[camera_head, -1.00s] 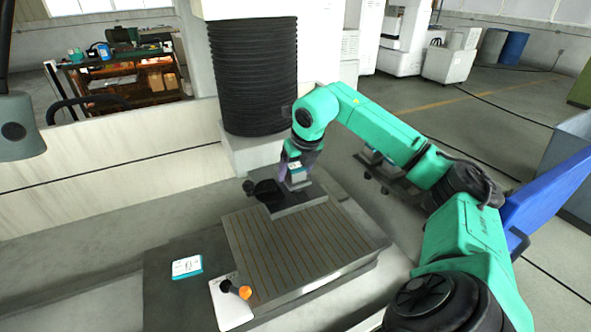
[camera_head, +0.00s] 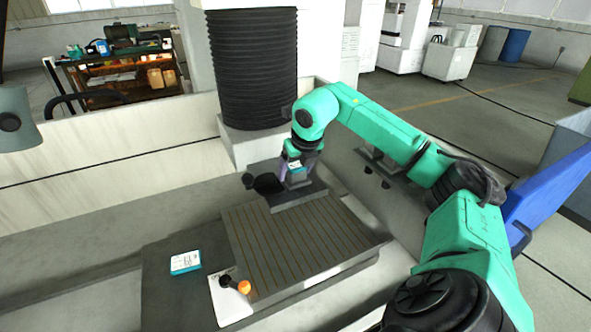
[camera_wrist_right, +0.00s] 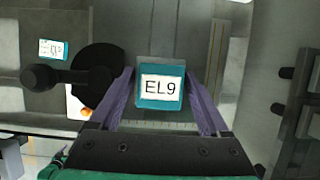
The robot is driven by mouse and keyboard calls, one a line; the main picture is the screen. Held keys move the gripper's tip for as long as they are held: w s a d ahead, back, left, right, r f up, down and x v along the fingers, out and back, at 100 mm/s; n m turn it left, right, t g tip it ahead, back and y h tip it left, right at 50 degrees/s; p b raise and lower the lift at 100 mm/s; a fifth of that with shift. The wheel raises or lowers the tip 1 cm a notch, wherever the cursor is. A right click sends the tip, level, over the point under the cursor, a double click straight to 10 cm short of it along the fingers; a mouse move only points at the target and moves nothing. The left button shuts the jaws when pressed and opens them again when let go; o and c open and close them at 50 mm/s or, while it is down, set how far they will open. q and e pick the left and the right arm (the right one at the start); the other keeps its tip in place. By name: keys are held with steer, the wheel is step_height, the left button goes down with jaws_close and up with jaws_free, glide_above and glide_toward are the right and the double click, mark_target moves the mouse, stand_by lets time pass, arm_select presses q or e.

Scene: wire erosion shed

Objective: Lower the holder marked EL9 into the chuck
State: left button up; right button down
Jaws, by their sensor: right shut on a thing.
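The holder marked EL9 (camera_wrist_right: 160,88) is a teal block with a white label, upright between the purple fingers of my right gripper (camera_wrist_right: 163,100). In the head view my right gripper (camera_head: 293,176) is shut on it, over a dark plate (camera_head: 300,198) at the back of the slotted table. A black round piece with a knobbed lever (camera_wrist_right: 90,75) sits just left of the holder; it also shows in the head view (camera_head: 266,184). It may belong to the chuck. The chuck's seat and the holder's underside are hidden, so contact cannot be told. My left gripper is not in view.
The slotted table (camera_head: 300,240) is bare in front of the gripper. A teal piece with a white label (camera_head: 185,262) lies at front left. A white sheet (camera_head: 232,310) bears a black and orange knobbed item (camera_head: 240,287). A black bellows column (camera_head: 254,70) stands behind.

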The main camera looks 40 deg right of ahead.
jaws_free()
stand_by(0.3)
steer(key=v, duration=1.4)
steer(key=shift+s+r, duration=0.2)
steer(key=shift+r, duration=0.05)
